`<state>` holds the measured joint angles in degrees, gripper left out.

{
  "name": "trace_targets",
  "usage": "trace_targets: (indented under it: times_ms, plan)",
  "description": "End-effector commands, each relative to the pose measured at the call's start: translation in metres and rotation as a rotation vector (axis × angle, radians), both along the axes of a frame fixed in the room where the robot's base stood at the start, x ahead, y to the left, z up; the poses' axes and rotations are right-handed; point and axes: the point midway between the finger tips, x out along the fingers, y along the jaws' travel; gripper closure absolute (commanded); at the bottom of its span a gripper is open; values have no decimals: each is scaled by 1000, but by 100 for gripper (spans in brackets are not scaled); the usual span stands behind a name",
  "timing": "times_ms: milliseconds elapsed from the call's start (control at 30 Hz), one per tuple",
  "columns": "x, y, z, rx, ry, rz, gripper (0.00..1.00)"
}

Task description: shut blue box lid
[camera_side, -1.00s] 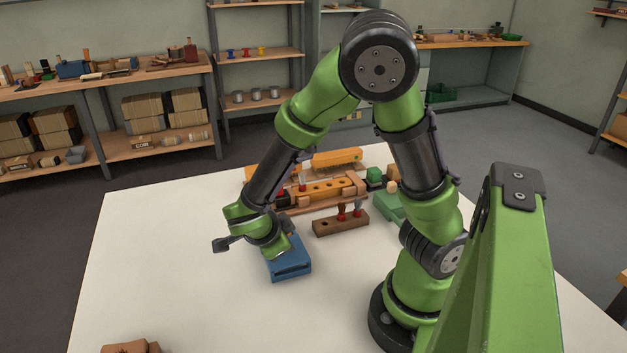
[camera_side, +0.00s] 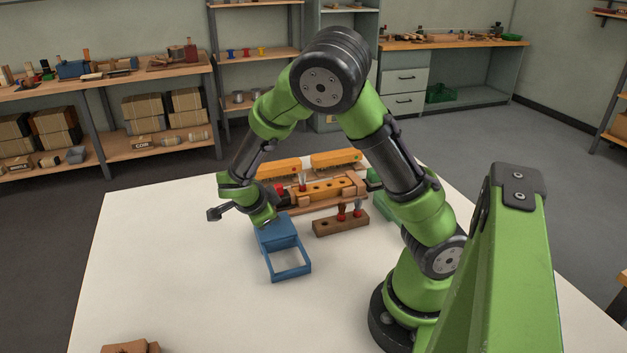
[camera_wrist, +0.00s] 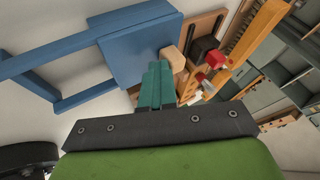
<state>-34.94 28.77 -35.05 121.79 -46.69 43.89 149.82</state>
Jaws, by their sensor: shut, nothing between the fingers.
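The blue box (camera_side: 304,268) stands on the white table with its front part open, and pale surface shows inside its rim. Its blue lid (camera_side: 278,234) is a flat panel at the far end of the box, clear of the front opening. In the wrist view the lid (camera_wrist: 140,48) fills the upper middle, with the open box frame (camera_wrist: 75,98) to its left. My gripper (camera_wrist: 158,72) shows teal fingers, shut and empty, at the lid's edge by a small wooden block (camera_wrist: 172,59). I cannot tell whether the fingers touch either. The side view hides the fingertips.
A wooden holder with red-topped pieces (camera_side: 340,224) stands right of the box. Behind it are a wooden fixture (camera_side: 325,189) and orange brush blocks (camera_side: 336,159). Brown pieces (camera_side: 130,347) lie at the front left. The table left of the box is clear.

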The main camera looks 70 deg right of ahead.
Motion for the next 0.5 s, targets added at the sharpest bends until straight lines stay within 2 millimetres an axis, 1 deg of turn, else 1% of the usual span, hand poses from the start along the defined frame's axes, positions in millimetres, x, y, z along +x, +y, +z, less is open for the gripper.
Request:
trace_targets:
  times_ms: [33,100,233,433,500]
  plan:
    - [3,-5,1,-7,-4,5,100]
    - [2,-4,1,-7,-4,5,100]
    - [-4,2,1,-6,-4,6,100]
    - [-30,32,3,1,-3,7,100]
    - [-28,43,19,3,-9,5,100]
